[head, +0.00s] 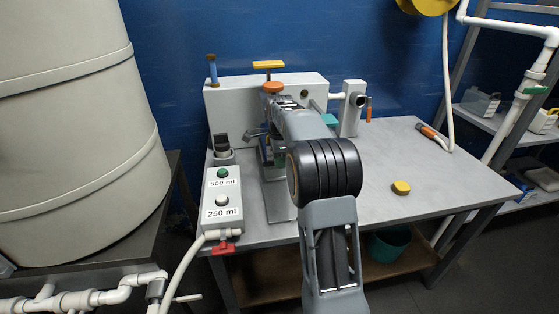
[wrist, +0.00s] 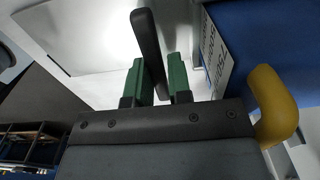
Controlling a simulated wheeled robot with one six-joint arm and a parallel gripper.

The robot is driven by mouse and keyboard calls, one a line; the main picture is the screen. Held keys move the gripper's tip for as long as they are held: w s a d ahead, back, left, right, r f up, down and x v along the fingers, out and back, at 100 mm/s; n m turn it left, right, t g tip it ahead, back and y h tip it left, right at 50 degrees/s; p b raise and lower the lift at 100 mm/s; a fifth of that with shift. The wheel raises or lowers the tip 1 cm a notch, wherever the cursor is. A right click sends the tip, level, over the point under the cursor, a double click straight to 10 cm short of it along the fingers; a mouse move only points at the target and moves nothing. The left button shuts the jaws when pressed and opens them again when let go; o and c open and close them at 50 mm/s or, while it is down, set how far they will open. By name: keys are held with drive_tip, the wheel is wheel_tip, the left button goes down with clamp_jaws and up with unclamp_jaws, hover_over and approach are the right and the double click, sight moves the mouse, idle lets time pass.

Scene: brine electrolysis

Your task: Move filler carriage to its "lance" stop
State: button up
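My gripper (wrist: 156,75) has green fingers on either side of a dark bar-like handle (wrist: 148,30) in the wrist view. The bar fills most of the space between the fingers, and I cannot tell whether they press on it. In the head view my arm reaches over the bench to the pale grey filler housing (head: 315,85) and hides most of what is in front of it. I cannot make out the carriage or its "lance" stop there. A white label (wrist: 217,55) with partly readable print is right of the fingers in the wrist view.
A yellow curved handle (wrist: 276,105) is close to my gripper's right side. A button box (head: 222,195) marked 500 ml and 250 ml stands front left on the bench. A yellow cap (head: 401,187) lies on the bench's right part, which is mostly clear. A large tank (head: 75,130) stands left.

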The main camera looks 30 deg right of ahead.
drive_tip(key=o, duration=0.4)
drive_tip(key=shift+w, duration=0.15)
drive_tip(key=shift+r, duration=0.35)
wheel_tip(320, 180, up, 3)
drive_tip(key=shift+f+p, duration=0.1)
drive_tip(key=shift+p, duration=0.75)
drive_tip(key=s+a+r, duration=0.1)
drive_tip(key=s+r, duration=0.2)
drive_tip(key=s, duration=0.1)
drive_tip(key=s+a+r, duration=0.1)
drive_tip(key=s+r, duration=0.2)
drive_tip(key=s, duration=0.2)
drive_tip(key=s+a+r+p, duration=0.1)
drive_tip(key=s+r, duration=0.2)
drive_tip(key=s, duration=0.1)
drive_tip(key=shift+s+a+r, duration=0.25)
drive_tip(key=shift+s+a, duration=0.05)
drive_tip(key=shift+a, duration=0.05)
